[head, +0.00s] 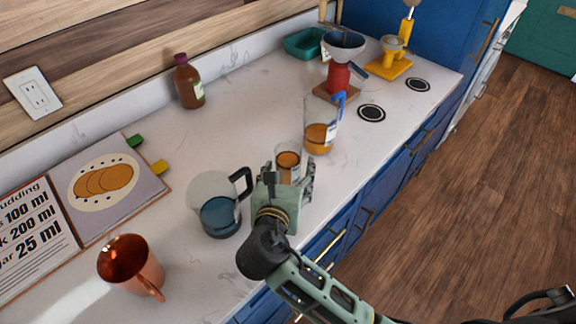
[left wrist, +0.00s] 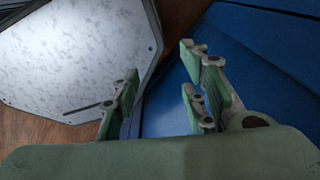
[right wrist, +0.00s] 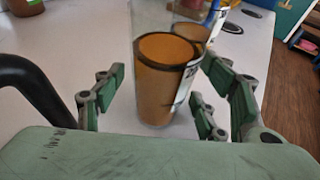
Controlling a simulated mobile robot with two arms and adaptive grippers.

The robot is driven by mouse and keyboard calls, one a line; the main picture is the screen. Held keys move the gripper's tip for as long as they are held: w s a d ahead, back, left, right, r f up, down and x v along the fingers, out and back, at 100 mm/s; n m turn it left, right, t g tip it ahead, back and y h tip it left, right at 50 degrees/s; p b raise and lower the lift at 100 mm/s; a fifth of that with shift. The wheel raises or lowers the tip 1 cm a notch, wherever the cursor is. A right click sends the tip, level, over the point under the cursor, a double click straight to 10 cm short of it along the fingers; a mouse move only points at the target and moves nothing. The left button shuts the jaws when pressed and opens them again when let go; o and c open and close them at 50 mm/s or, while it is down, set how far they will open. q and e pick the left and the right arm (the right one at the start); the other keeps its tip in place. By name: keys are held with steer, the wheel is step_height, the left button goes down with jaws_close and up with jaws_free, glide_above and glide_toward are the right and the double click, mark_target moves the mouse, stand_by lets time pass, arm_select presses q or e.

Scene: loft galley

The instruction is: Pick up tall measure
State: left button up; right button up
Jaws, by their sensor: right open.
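A narrow clear tall measure (head: 288,163) with orange-brown contents stands upright on the counter. It fills the middle of the right wrist view (right wrist: 163,85), with part of a white label on its right side. My right gripper (head: 289,172) is open, with its fingers (right wrist: 163,78) on either side of the measure. I cannot tell whether the fingers touch it. The lower part of the measure is hidden by the gripper in the head view. My left gripper (left wrist: 158,72) is open and empty, away from the counter objects, and is not in the head view.
A black-handled jug (head: 214,205) stands close left of my right gripper. A blue-handled jug (head: 320,130) stands just behind the measure. A copper mug (head: 130,265), a brown bottle (head: 189,82), a recipe board (head: 105,185) and a red-based funnel stand (head: 339,78) are farther off. The counter's middle is clear.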

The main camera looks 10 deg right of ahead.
mark_target(288, 161)
steer(key=shift+c, duration=0.6)
steer(key=c, duration=1.4)
steer(key=shift+r, duration=0.2)
steer(key=shift+r, duration=1.75)
steer(key=shift+s+d+r, duration=1.15)
steer(key=shift+s+d, duration=0.2)
steer(key=shift+d, duration=0.05)
steer(key=shift+s+d+r, duration=1.2)
steer(key=shift+s+d, duration=0.15)
steer(key=shift+s+d+r, duration=1.15)
steer(key=shift+s+d, duration=0.2)
steer(key=shift+d, duration=0.05)
